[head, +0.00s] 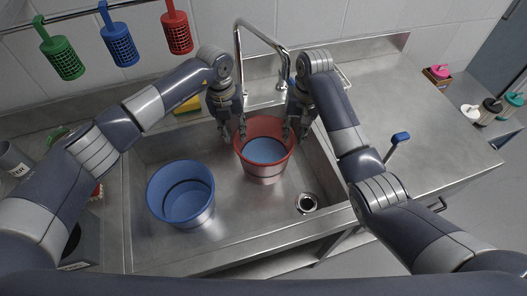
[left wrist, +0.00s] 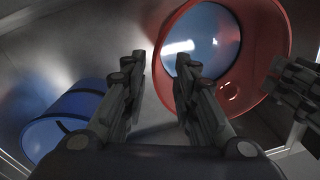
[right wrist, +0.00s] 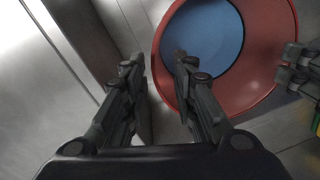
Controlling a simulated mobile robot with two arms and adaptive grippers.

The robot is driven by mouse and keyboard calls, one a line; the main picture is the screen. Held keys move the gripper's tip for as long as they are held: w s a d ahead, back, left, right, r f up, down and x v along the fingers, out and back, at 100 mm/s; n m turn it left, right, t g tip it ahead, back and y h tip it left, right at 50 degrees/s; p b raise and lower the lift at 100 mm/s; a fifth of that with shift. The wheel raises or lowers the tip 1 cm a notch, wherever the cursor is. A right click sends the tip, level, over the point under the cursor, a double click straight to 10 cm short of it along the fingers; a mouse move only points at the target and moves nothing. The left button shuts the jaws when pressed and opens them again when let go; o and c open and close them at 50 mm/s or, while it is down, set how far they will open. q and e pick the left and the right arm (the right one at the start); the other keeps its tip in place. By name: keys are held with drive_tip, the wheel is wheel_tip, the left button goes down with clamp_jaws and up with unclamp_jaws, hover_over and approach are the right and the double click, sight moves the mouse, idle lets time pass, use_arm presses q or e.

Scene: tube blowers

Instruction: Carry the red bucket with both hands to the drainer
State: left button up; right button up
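The red bucket (head: 263,172) stands upright in the sink under the faucet, with a blue surface inside it. Its rim also shows in the left wrist view (left wrist: 258,95) and the right wrist view (right wrist: 270,75). My left gripper (head: 233,134) is at the bucket's left rim, fingers apart, one inside the rim and one outside. My right gripper (head: 295,134) is at the right rim in the same way, fingers apart. Whether any finger touches the wall is unclear. The flat steel drainer surface (head: 390,105) lies right of the sink basin.
A blue bucket (head: 182,194) stands in the sink to the left. A round drain (head: 307,203) is in the basin floor at right. The faucet (head: 262,35) arches behind the red bucket. A blue-topped lever (head: 400,137) stands on the counter. Bottles (head: 490,108) stand far right.

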use_arm(q)
drive_tip(key=shift+s+r, duration=0.1)
drive_tip(key=shift+s, duration=0.1)
use_arm(e)
drive_tip(key=shift+s+r, duration=0.1)
drive_tip(key=shift+s, duration=0.1)
